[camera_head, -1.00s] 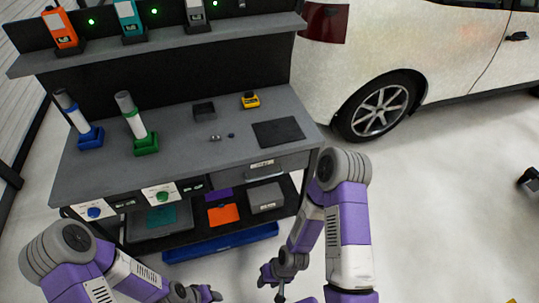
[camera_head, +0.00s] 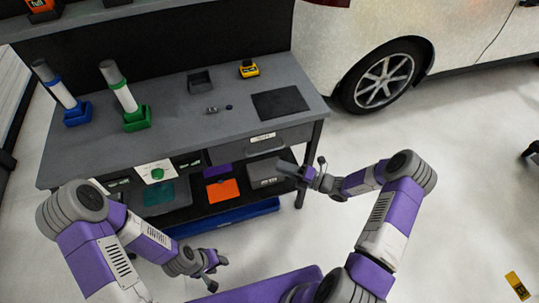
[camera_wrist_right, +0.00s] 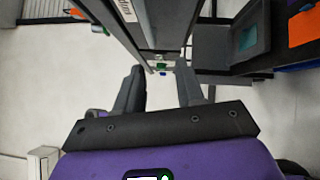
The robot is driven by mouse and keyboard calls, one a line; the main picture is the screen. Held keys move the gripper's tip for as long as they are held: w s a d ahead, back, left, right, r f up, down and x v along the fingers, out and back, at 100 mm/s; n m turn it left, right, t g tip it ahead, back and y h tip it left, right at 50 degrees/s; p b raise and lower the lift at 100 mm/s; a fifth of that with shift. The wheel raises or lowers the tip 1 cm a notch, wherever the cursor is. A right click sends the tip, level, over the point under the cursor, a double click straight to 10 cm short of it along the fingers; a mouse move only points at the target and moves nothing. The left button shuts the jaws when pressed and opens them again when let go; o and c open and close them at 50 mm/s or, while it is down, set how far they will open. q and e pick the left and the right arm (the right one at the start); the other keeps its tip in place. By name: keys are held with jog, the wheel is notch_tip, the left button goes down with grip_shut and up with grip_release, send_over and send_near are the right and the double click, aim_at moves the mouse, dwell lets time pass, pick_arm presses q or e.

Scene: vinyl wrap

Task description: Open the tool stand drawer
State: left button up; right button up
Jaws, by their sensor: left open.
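The grey tool stand (camera_head: 180,120) has a grey drawer (camera_head: 285,138) with a white label under the right end of its worktop. The drawer front looks flush, so it appears closed. My right gripper (camera_head: 299,167) is just in front of and below the drawer's right end. In the right wrist view, its two fingers (camera_wrist_right: 160,92) are apart with nothing between them. The labelled drawer front (camera_wrist_right: 130,22) shows there beyond the fingers, at an angle; I see no contact. My left gripper (camera_head: 215,271) is open and empty, low over the floor in front of the stand.
Blue (camera_head: 78,113) and green (camera_head: 137,118) holders with rolls stand on the worktop. A lower shelf holds bins, an orange sheet (camera_head: 222,190) and a grey box (camera_head: 265,174). A white car (camera_head: 450,40) stands behind right.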

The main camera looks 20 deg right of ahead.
jog(key=w+a+r+m+t+b, duration=0.1)
jog(key=w+a+r, duration=0.1)
jog(key=w, duration=0.4)
jog(key=shift+a+m+t+b, duration=0.3)
jog(key=shift+a+t+b, duration=0.1)
jog(key=shift+a, duration=0.4)
jog(key=shift+w, duration=0.1)
jog(key=shift+c, duration=0.5)
grip_shut()
